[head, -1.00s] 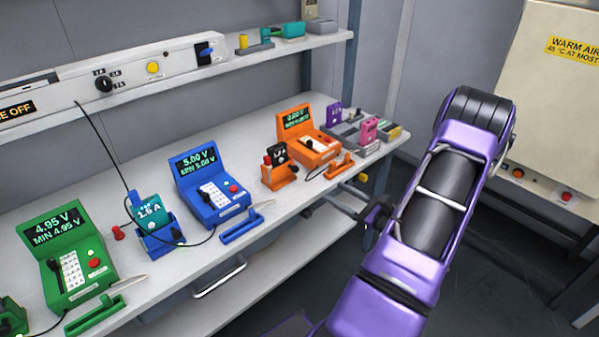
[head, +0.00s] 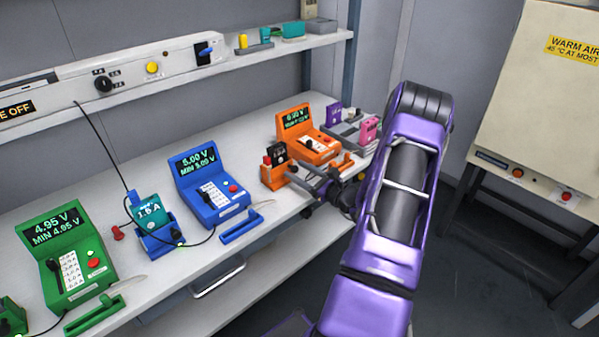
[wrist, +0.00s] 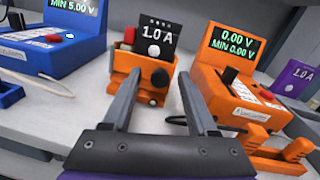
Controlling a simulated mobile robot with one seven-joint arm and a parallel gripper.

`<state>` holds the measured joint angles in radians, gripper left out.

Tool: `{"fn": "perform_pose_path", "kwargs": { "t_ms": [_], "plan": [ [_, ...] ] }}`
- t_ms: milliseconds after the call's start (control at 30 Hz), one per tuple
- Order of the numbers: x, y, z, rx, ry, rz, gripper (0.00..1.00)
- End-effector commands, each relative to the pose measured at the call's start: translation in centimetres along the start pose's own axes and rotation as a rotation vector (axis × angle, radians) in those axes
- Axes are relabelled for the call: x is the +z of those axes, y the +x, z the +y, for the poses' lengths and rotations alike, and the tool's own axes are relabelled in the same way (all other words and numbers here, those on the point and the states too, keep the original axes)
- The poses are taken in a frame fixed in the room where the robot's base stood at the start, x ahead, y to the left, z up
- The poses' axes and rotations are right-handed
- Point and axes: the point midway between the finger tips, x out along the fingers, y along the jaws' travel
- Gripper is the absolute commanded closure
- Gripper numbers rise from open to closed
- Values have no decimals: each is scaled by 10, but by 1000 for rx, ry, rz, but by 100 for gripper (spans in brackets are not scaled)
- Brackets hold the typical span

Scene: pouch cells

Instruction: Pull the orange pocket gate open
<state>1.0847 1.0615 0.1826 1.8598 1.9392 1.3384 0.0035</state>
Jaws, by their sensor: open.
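The orange pocket (head: 270,178) stands on the bench with a black pouch cell (head: 277,153) upright in it. In the wrist view the cell (wrist: 154,42) reads 1.0 A, and the pocket's orange front (wrist: 125,65) carries a dark round knob (wrist: 160,78). I take this front to be the gate; it looks upright and closed. My gripper (wrist: 160,80) is open, its two fingers pointing at the front with the knob between them in the picture. I cannot tell whether they touch it. In the head view my gripper (head: 308,180) is just right of the pocket, partly hidden by its own wrist.
The orange tester (head: 308,140) stands behind, with an orange clip-like piece (wrist: 280,155) in front at the right. The blue tester (head: 208,190) and blue tool rest (head: 240,229) are to the left. A shelf (head: 270,53) runs above. The floor in front is clear.

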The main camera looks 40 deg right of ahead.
Motion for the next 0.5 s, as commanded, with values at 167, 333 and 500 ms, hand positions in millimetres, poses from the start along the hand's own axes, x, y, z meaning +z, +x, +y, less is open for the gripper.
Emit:
{"fn": "perform_pose_path", "kwargs": {
  "t_ms": [167, 333, 500],
  "plan": [
    [0, 0, 0, 0, 0, 0, 50],
    [0, 0, 0, 0, 0, 0, 81],
    [0, -1, 0, 0, 0, 0, 100]
  ]
}}
